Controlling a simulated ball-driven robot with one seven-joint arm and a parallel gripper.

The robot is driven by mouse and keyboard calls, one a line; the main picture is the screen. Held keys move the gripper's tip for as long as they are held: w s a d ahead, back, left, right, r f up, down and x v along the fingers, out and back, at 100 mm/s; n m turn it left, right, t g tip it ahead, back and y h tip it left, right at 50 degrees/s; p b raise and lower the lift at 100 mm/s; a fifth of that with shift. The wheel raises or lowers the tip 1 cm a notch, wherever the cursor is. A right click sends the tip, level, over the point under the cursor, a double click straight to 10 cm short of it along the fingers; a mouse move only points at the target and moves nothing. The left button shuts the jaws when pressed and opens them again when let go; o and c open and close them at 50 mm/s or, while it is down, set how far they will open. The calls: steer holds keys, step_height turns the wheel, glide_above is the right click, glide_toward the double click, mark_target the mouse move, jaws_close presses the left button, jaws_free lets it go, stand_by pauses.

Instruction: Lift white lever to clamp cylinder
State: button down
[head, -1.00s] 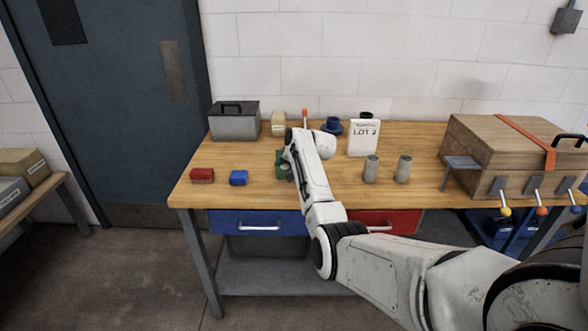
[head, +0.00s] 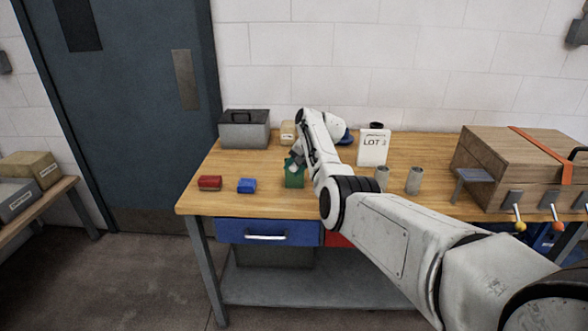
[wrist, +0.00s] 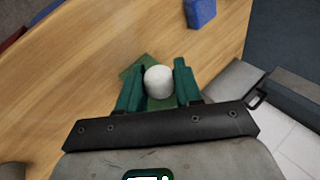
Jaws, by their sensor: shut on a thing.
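My gripper (wrist: 159,82) has two green fingers, shut on a white rounded knob (wrist: 158,81), which I take to be the white lever's end. A green plate (wrist: 138,69) lies below it over the wood bench. In the head view a green fixture (head: 294,177) stands on the bench, with my wrist just above and behind it. The lever's shaft is hidden. Two grey cylinders stand upright to the right, one partly beside my arm (head: 382,176) and one clear of it (head: 414,181). I cannot tell whether a cylinder sits in the fixture.
A red block (head: 209,183) and a blue block (head: 247,186) lie left of the fixture. A grey toolbox (head: 244,130), a white LOT 3 sign (head: 373,148) and a wooden crate (head: 515,160) stand on the bench (head: 265,203). The front left is clear.

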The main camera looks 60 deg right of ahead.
steer(key=c, duration=0.8)
jaws_free()
steer(key=v, duration=1)
steer(key=shift+s+r, duration=0.2)
steer(key=shift+r, duration=0.05)
steer(key=shift+a, duration=0.1)
